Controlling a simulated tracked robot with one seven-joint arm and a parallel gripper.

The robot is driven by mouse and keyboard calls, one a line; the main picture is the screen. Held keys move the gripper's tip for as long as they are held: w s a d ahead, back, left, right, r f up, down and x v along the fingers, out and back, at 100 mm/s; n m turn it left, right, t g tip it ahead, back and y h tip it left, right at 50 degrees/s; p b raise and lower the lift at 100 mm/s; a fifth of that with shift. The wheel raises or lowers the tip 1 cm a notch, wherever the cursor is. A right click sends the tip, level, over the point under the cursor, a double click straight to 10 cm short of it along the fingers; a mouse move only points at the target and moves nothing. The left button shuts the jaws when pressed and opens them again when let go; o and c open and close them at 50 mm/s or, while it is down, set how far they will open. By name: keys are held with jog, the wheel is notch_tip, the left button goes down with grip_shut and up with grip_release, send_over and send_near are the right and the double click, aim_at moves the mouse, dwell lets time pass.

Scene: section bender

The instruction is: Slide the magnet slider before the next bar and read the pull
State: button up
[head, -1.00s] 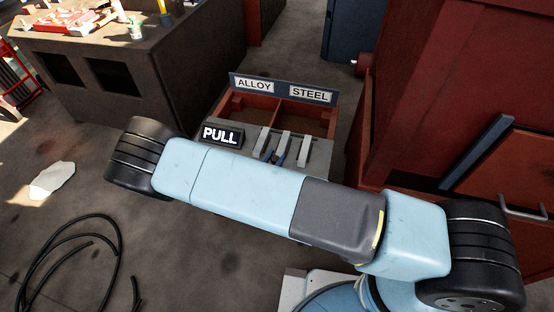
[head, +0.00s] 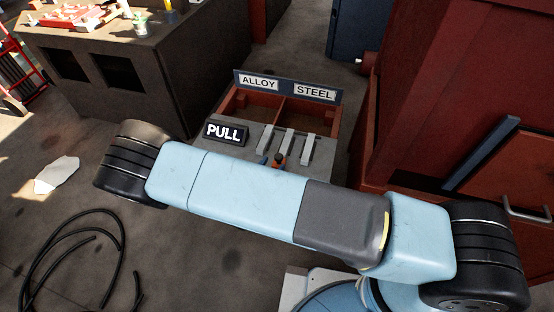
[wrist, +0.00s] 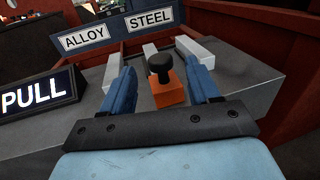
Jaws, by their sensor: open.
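The magnet slider is an orange block (wrist: 168,93) with a black knob (wrist: 159,66) on top. It also shows in the head view (head: 278,161), just past my arm. My gripper (wrist: 162,82) is open, with one blue finger on each side of the slider and visible gaps to it. Three pale grey bars lie on the grey bench: left (head: 265,140), middle (head: 286,143) and right (head: 308,149). In the wrist view the slider stands before the middle bar (wrist: 150,50). The black sign (head: 226,132) reads PULL; I see no number on it.
Behind the bars is a red two-part bin (head: 238,100) with labels ALLOY and STEEL on its back board (head: 287,87). A large red machine (head: 430,90) stands close on the right. A black cable (head: 65,255) lies on the floor at the left.

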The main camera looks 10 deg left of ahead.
jog(key=v, duration=0.8)
jog(key=shift+s, duration=0.25)
jog(key=shift+a, duration=0.15)
